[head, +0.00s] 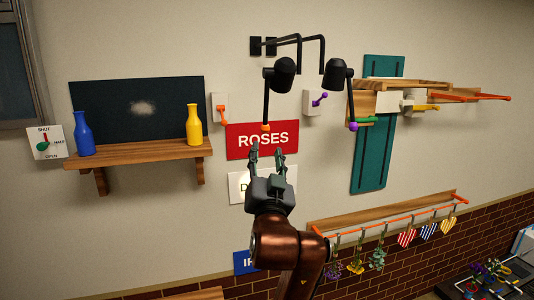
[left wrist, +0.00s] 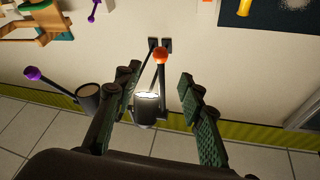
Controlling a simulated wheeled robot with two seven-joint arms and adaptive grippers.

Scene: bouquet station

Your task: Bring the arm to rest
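My left gripper (head: 267,152) points up in front of the wall in the head view, with its two fingers apart and nothing held between them. It is also open in the left wrist view (left wrist: 158,80). The orange knob (head: 265,127) of the left lamp shows just above the fingertips in the head view. In the wrist view this orange knob (left wrist: 160,57) and the lit lamp head (left wrist: 147,104) appear beyond and between the fingers; contact with them is not apparent. My copper-coloured arm (head: 285,245) comes up from below. My right gripper is not in view.
A second lamp (head: 335,74) with a purple knob hangs to the right. A red ROSES sign (head: 262,140) is behind the gripper. A shelf (head: 138,153) with blue and yellow vases is left; a hanging rail (head: 390,226) is lower right. The wall between shelf and arm is mostly free.

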